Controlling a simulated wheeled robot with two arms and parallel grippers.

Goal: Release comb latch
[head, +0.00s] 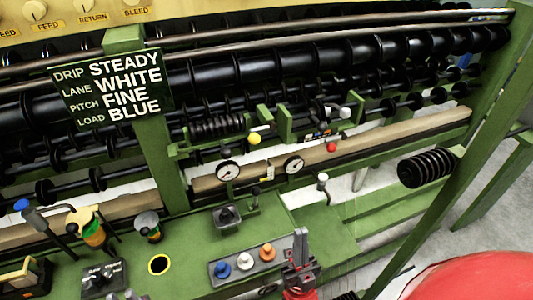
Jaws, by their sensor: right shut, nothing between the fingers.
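No part is labelled as the comb latch, so I cannot tell for sure which it is. A small green bracket assembly on the middle rail carries a black coil (217,127), a yellow ball knob (254,138), a red ball knob (331,147) and a pale-tipped lever (343,113). My right gripper (300,238) points upward at the bottom centre, shut and empty, in front of the green bench and right of the button box. It appears apart from the knobs.
Two gauges (228,171) (294,165) sit below the rail. A button box (241,263) has blue, white and orange knobs. A sign (112,88) reads STEADY, WHITE, FINE, BLUE. A black coil (427,168) sticks out at right. Levers crowd the left; floor shows at right.

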